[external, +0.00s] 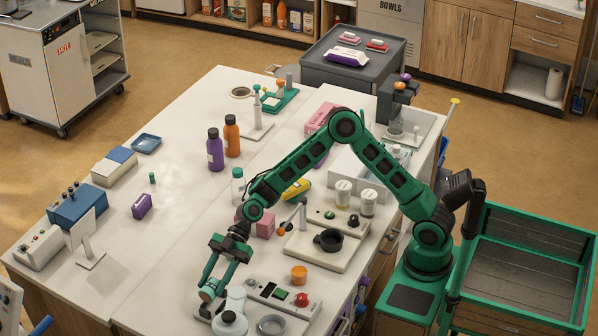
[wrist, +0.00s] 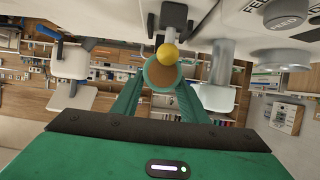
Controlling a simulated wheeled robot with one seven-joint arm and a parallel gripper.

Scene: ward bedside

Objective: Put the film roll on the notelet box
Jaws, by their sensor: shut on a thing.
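My gripper (external: 213,290) is low over the front of the white counter, its two green fingers closed on a round piece. This piece, seemingly the film roll (external: 206,294), has a tan round face and a greenish rim. In the wrist view the roll (wrist: 162,76) sits between the fingertips. I cannot tell for sure which box is the notelet box; a small pink box (external: 265,225) stands behind and right of my gripper, and a purple box (external: 142,206) lies to the left. The roll is apart from both boxes.
A grey-white round vessel (external: 230,318) stands close in front of my gripper. A control panel with a red button (external: 302,299) and an orange cup (external: 299,275) are to the right. Purple (external: 215,150) and orange (external: 231,137) bottles stand farther back. The counter left of my gripper is clear.

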